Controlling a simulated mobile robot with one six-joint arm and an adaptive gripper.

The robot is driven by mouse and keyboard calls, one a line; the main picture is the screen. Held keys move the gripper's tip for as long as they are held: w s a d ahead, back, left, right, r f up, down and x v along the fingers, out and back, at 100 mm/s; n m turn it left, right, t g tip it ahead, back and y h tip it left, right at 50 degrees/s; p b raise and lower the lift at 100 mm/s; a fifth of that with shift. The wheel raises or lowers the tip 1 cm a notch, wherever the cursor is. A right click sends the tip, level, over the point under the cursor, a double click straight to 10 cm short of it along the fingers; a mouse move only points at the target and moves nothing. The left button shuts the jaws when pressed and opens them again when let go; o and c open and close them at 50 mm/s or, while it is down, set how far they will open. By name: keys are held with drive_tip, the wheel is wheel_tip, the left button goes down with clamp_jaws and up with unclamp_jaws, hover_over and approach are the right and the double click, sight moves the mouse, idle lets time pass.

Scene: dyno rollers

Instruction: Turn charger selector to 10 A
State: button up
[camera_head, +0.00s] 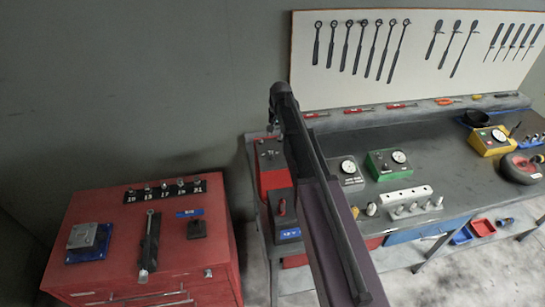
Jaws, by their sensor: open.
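A red unit (271,156) with a dark top and small fittings stands at the left end of the bench, partly hidden by my arm. I cannot tell for sure that it is the charger, and its selector and markings are too small to read. A red and dark block with a blue 12 V label (288,234) stands in front of it. My gripper (271,122) is small and dark at the far end of my arm, in line with the back of the red unit. It is open, with nothing seen in it. Its fingertips are hard to make out.
Gauge boxes in grey (349,172), green (386,163) and yellow (488,141) stand on the bench (440,168). A red cabinet (110,235) with tools stands at left. A tool board (420,85) hangs behind. A gap separates cabinet and bench.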

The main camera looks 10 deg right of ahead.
sight(272, 154)
drive_tip(key=shift+w+a+f+b, duration=0.1)
drive_tip(key=shift+a+f+b, duration=0.1)
drive_tip(key=shift+f+b, duration=1.65)
drive_tip(key=shift+w+a+f+b, duration=0.1)
drive_tip(key=shift+a+f+b, duration=0.05)
drive_tip(key=shift+f+b, duration=1.7)
drive_tip(key=shift+w+a+f+b, duration=0.1)
drive_tip(key=shift+a+f+b, duration=0.1)
drive_tip(key=shift+f+b, duration=1.65)
drive_tip(key=shift+f, duration=0.2)
clamp_jaws()
